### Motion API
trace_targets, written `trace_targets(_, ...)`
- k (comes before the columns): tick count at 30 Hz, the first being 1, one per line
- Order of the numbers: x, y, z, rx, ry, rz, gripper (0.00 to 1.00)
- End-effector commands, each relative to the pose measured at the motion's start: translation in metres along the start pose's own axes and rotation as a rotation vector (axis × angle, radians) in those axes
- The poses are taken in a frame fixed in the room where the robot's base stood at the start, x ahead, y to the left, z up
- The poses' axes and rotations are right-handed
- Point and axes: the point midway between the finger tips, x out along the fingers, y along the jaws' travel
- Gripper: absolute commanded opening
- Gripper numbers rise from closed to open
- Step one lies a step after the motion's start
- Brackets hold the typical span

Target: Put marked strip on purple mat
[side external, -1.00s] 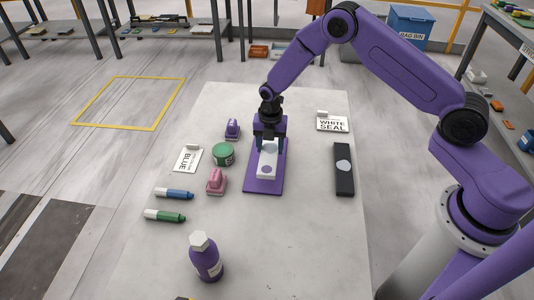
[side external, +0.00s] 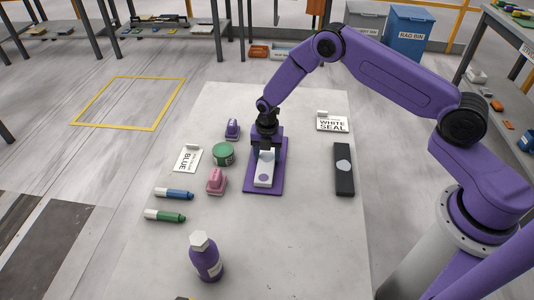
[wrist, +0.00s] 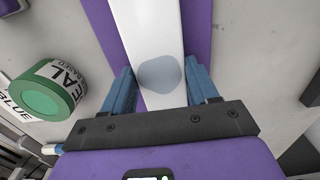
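The marked strip (side external: 264,168), a white bar with a round grey-blue spot, lies lengthwise over the purple mat (side external: 262,190). In the wrist view the strip (wrist: 150,40) runs away from me with mat (wrist: 197,30) showing along its sides. My gripper (side external: 265,150) is low over the strip's far part. Its blue fingertips (wrist: 162,88) stand on either side of the strip by the spot and appear closed against its edges. The strip's underside is hidden, so I cannot tell whether it rests fully on the mat.
Left of the mat are a green tape roll (side external: 223,154), a pink stamp (side external: 216,181), a purple stamp (side external: 232,129) and two markers (side external: 174,194). A purple bottle (side external: 206,257) stands in front. A black bar with a pale spot (side external: 344,169) lies right. The slab's front right is clear.

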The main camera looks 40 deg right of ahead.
Motion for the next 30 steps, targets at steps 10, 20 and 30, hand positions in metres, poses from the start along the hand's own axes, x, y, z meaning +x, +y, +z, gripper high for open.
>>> trace_targets(10,0.0,0.0,0.0,0.0,0.0,0.0,0.84)
trace_targets(20,-0.033,0.001,0.0,0.0,-0.002,0.003,0.84)
trace_targets(30,-0.096,0.001,0.0,0.0,-0.002,0.003,0.84)
